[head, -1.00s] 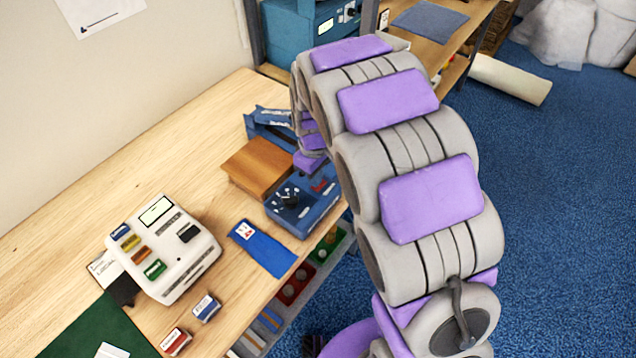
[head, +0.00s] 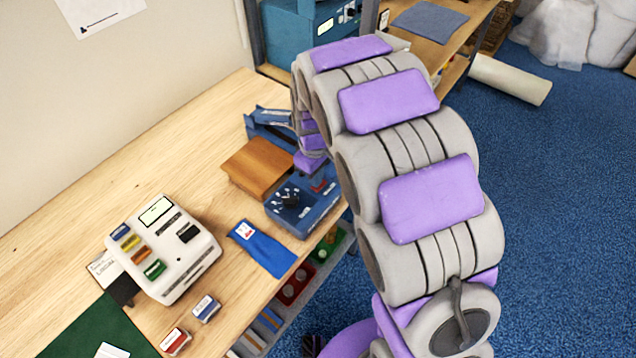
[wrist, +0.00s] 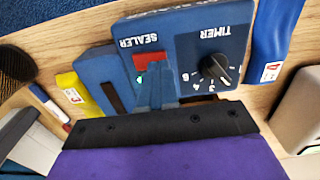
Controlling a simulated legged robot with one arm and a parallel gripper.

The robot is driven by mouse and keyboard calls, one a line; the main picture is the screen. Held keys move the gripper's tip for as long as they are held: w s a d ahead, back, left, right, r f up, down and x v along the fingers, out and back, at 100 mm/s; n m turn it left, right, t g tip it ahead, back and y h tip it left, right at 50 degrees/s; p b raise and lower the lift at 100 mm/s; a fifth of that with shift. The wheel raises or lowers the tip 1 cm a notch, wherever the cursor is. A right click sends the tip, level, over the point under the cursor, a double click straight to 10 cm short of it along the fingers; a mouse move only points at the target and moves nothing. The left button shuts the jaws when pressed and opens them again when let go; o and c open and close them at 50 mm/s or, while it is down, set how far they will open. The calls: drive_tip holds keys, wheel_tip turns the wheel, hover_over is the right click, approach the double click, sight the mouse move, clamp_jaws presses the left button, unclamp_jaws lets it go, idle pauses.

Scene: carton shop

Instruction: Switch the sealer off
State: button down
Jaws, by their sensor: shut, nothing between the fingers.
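The sealer's blue control box (head: 318,211) stands at the table's right edge, beside a wooden block. In the wrist view the box (wrist: 203,49) appears upside down, with the labels SEALER and TIMER. Its red rocker switch (wrist: 149,59) is under the SEALER label, with a small green spot beside it, partly hidden by my fingers. The black timer dial (wrist: 214,68) is to the right of the switch. My gripper (wrist: 154,70) is shut and empty, its fingertips over the switch's lower part. I cannot tell whether they touch it. In the head view my arm hides the fingertips.
A white device with coloured buttons (head: 165,250) and a blue pouch (head: 262,250) lie to the left. A wooden block (head: 256,168) and a blue press-like tool (head: 268,125) stand behind the box. Bins with coloured items (head: 294,284) sit below the table edge.

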drive_tip(key=shift+f, duration=0.85)
idle(1.1)
drive_tip(key=shift+r, duration=0.1)
drive_tip(key=shift+r+p, duration=1.45)
drive_tip(key=shift+r, duration=1.95)
drive_tip(key=shift+s+d+r, duration=0.1)
drive_tip(key=s+d+r+m, duration=0.5)
drive_tip(key=s+d+r, duration=0.35)
drive_tip(key=s, duration=0.35)
drive_tip(key=s+d+m+g, duration=0.1)
drive_tip(key=s+d+m, duration=0.1)
drive_tip(key=s, duration=0.8)
drive_tip(key=s+d+r+m, duration=0.1)
drive_tip(key=s+d+m, duration=0.2)
drive_tip(key=s, duration=0.7)
drive_tip(key=shift+d+r+g, duration=0.2)
drive_tip(key=shift+g, duration=0.2)
